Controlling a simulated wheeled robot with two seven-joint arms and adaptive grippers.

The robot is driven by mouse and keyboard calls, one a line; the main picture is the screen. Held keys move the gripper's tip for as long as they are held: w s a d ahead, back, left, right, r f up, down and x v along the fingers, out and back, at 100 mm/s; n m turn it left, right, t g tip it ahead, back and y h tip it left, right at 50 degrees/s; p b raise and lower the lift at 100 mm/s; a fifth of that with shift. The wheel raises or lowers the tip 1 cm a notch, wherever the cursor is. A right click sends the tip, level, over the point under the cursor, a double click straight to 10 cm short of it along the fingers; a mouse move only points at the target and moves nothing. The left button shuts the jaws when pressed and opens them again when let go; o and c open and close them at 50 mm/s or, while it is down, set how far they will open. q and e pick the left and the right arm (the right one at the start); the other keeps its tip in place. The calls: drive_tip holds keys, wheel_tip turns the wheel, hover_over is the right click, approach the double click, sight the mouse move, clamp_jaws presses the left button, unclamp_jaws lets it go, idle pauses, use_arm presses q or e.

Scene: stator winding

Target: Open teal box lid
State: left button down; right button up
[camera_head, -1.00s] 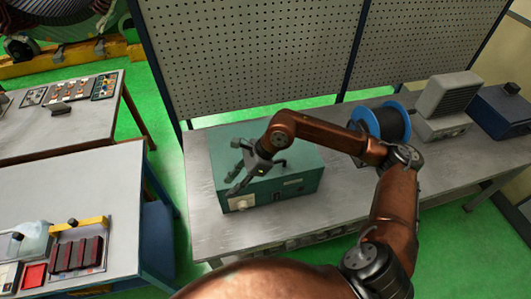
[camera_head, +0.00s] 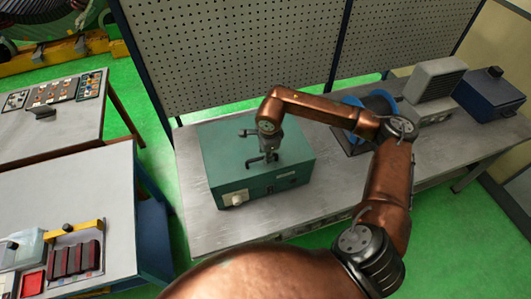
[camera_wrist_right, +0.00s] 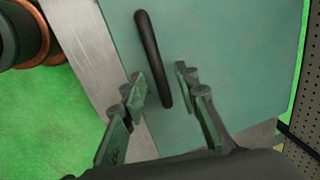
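The teal box (camera_head: 222,170) stands on the grey workbench, and its lid looks shut. In the right wrist view the teal lid (camera_wrist_right: 235,60) carries a black bar handle (camera_wrist_right: 152,55). My right gripper (camera_head: 258,150) is over the lid in the head view, and it hides part of the lid. In the right wrist view the right gripper (camera_wrist_right: 160,80) is open, with the lower end of the handle showing between its two fingers. I cannot tell whether a finger touches the handle. My left gripper is not in view.
The grey bench (camera_head: 200,215) also holds a blue cable spool (camera_head: 380,105), a grey vented unit (camera_head: 435,82) and a blue box (camera_head: 488,95) to the right. A pegboard (camera_head: 235,55) stands behind. Separate tables with parts stand at the left.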

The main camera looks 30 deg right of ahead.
drive_tip(key=shift+f, duration=0.1)
drive_tip(key=shift+c, duration=0.6)
clamp_jaws()
